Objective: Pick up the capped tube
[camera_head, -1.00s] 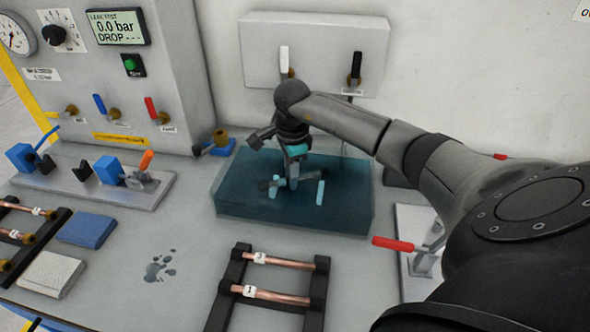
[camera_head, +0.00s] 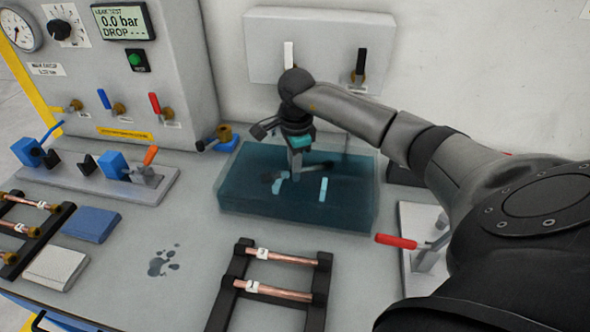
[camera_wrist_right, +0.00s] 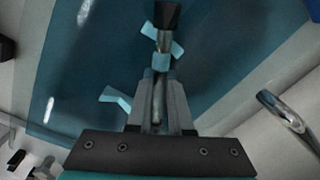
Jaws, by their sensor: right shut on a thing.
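The capped tube, with a dark cap (camera_wrist_right: 167,15) at its far end in the right wrist view, is inside the transparent blue water tank (camera_head: 300,213). In the head view the tube (camera_head: 312,168) lies roughly level, a little above light-blue supports (camera_head: 323,188). My right gripper (camera_head: 296,172) reaches down into the tank and is shut on the tube. In the right wrist view its fingers (camera_wrist_right: 158,98) close around the tube, which runs away from the palm. The water tint and fingers partly hide the tube. My left gripper is out of view.
A rack with copper tubes (camera_head: 278,292) stands in front of the tank. A red-handled clamp (camera_head: 397,241) is to its right. A blue clamp fixture (camera_head: 113,165) and the leak-test panel (camera_head: 135,65) are at left. Bench around the wet spots (camera_head: 164,262) is clear.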

